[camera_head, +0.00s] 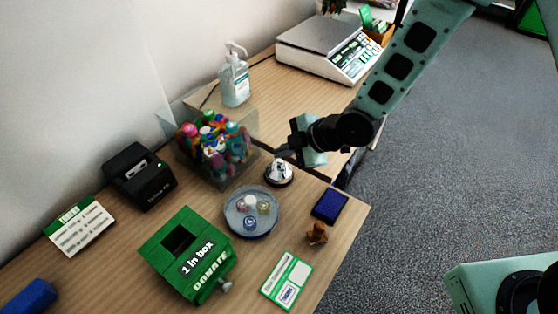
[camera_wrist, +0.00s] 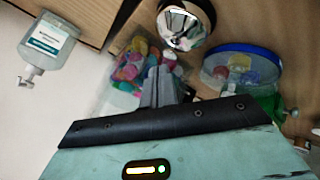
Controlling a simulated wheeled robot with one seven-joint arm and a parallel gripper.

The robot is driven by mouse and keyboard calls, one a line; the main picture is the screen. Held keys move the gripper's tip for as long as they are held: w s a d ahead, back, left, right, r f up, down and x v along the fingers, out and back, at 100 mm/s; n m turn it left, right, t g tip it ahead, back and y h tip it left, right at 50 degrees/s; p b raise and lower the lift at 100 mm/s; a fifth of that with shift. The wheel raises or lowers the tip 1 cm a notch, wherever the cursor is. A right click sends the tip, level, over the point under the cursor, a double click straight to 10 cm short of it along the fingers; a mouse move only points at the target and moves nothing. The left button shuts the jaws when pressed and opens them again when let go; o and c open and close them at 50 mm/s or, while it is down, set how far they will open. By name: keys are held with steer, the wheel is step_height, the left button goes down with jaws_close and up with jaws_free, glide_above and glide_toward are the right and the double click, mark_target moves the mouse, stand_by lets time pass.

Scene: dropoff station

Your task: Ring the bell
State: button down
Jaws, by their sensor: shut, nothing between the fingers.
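The bell (camera_head: 278,173) is a small silver dome on a dark base, standing on the wooden table in the head view. It also shows at the top of the wrist view (camera_wrist: 182,27). My gripper (camera_head: 283,152) is shut and empty. In the head view its tips appear just above and behind the bell, close to its top. In the wrist view the closed fingers (camera_wrist: 160,80) point toward the bell, with a gap visible between them and the dome. I cannot tell the exact height of the fingers over the bell.
A clear bin of colourful items (camera_head: 215,150) stands left of the bell. A round dish (camera_head: 237,222), blue pad (camera_head: 330,205), brown figurine (camera_head: 317,233) and green donation box (camera_head: 165,262) sit in front. A sanitizer bottle (camera_head: 234,82) and scale (camera_head: 310,47) stand behind.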

steer(key=shift+f, duration=0.3)
steer(key=shift+f+b, duration=0.5)
steer(key=shift+b, duration=0.15)
stand_by(0.5)
steer(key=shift+r, duration=0.1)
steer(key=shift+r+p, duration=0.65)
steer(key=shift+r, duration=0.2)
step_height(320, 180, up, 5)
steer(key=p, duration=0.3)
steer(key=shift+p, duration=0.35)
stand_by(0.6)
